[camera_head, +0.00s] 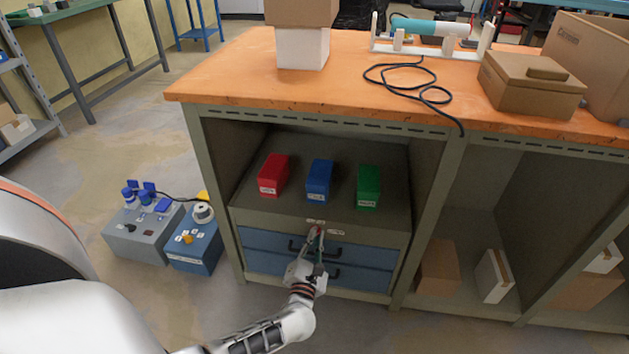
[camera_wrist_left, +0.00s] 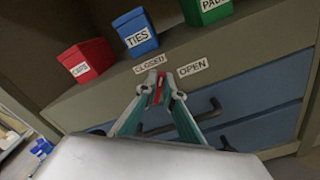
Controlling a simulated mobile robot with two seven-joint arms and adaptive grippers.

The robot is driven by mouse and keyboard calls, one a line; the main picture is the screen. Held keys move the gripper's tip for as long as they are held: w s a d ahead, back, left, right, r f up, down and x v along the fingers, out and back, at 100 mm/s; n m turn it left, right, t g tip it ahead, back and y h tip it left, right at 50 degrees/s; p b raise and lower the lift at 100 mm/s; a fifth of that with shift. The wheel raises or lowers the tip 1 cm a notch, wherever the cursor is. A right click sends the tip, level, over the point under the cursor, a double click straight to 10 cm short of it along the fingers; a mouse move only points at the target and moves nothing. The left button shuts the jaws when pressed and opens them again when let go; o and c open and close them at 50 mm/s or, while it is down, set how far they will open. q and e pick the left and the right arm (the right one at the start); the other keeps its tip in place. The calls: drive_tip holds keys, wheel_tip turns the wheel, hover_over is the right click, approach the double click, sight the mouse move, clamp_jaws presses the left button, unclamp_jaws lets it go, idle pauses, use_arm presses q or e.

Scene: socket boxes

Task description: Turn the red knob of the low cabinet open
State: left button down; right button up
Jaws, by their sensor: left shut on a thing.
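The red knob (camera_head: 316,231) is on the front edge of the low cabinet (camera_head: 240,222), above its blue drawers. My left gripper (camera_head: 316,240) is at the knob with its fingers shut on it. In the left wrist view the knob (camera_wrist_left: 157,88) shows as a small red piece between the two fingertips (camera_wrist_left: 160,84). A "CLOSED" label (camera_wrist_left: 149,64) is on the left above the knob and an "OPEN" label (camera_wrist_left: 193,68) is on the right. The fingertips hide part of the knob. My right gripper is not in view.
Red (camera_head: 273,175), blue (camera_head: 319,180) and green (camera_head: 368,187) boxes stand on the cabinet top. Dark drawer handles (camera_head: 333,273) stick out below the knob. The orange workbench top (camera_head: 220,80) overhangs the cabinet. Two socket boxes (camera_head: 145,240) (camera_head: 195,250) stand on the floor at left.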

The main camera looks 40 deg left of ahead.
use_arm(q)
drive_tip(key=m, duration=0.4)
drive_tip(key=shift+d+f+m, duration=0.15)
drive_tip(key=shift+f+m, duration=0.1)
drive_tip(key=shift+m, duration=0.05)
drive_tip(key=m, duration=0.4)
drive_tip(key=shift+w+f+m+p, duration=0.1)
drive_tip(key=shift+f+m+p, duration=0.15)
drive_tip(key=shift+m+p, duration=0.1)
drive_tip(key=shift+f+m, duration=0.1)
drive_tip(key=shift+m, duration=0.45)
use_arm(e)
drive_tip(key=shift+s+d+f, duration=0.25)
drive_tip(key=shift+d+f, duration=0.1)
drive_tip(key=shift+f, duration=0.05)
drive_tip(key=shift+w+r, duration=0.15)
use_arm(q)
drive_tip(key=c, duration=2.2)
unclamp_jaws()
